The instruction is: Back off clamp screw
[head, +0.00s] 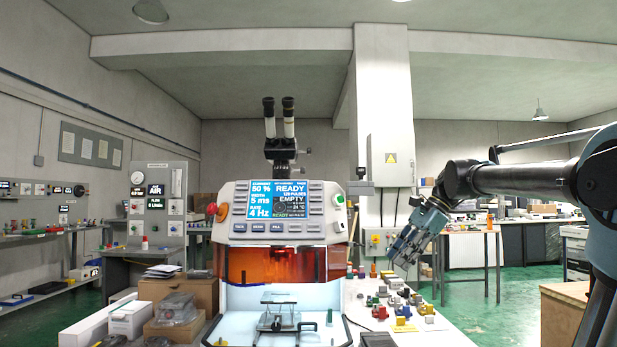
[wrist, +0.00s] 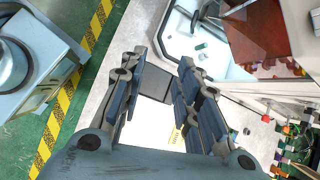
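A grey clamp-like fixture (head: 278,320) stands in the lit, open work chamber of the bench machine (head: 280,235). It has a flat plate on top and thin posts. I cannot make out which part is the clamp screw. In the wrist view a dark part of the chamber's contents (wrist: 206,18) shows at the top, partly cut off. My gripper (head: 402,258) is to the right of the machine, above the bench and pointing down and left, apart from the fixture. In the wrist view my gripper (wrist: 163,60) has its two fingers spread with nothing between them.
Several small coloured blocks (head: 402,311) lie on the white bench under my gripper. An orange shield (head: 280,265) hangs over the chamber opening. Boxes (head: 128,318) stand left of the machine. Yellow-black floor tape (wrist: 85,65) runs beside the bench.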

